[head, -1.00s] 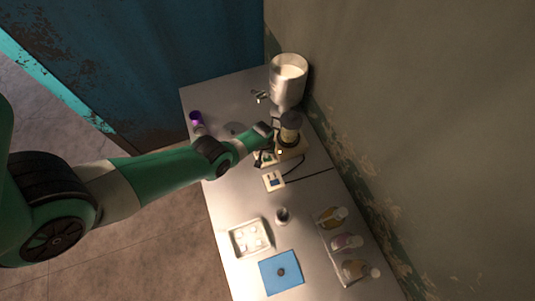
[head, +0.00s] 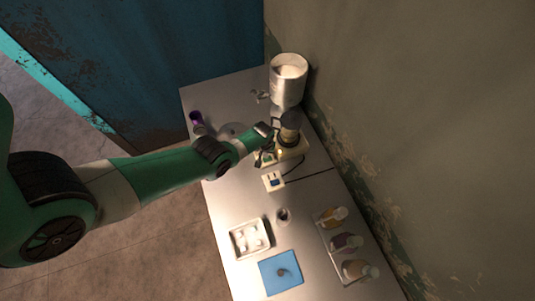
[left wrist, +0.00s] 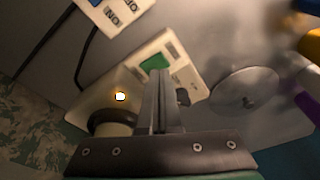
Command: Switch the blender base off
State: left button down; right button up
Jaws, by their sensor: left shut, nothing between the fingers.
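The cream blender base (head: 298,150) stands on the metal table against the wall, with a dark round part on top. In the left wrist view the blender base (left wrist: 185,68) shows a green switch (left wrist: 155,62) and a small glowing light (left wrist: 120,97). My left gripper (left wrist: 160,75) is shut and empty. Its fingertips are over the front of the base, close to the green switch; I cannot tell whether they touch. In the head view my left gripper (head: 262,158) partly covers the base's left side. My right gripper is not in view.
A separate ON/OFF switch box (head: 273,181) lies close in front of the base, with a cable. A metal hopper (head: 288,82) stands behind. A purple-topped container (head: 196,118) is at left. A white tray (head: 237,240), a blue mat (head: 270,283) and bottles (head: 333,217) are nearer.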

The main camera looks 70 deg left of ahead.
pick_arm(q)
jog(key=shift+f+b, duration=1.1)
dwell(1.0)
jog(key=shift+r, duration=0.1)
notch_tip(320, 180, up, 7)
jog(key=p, duration=0.7)
dwell(0.4)
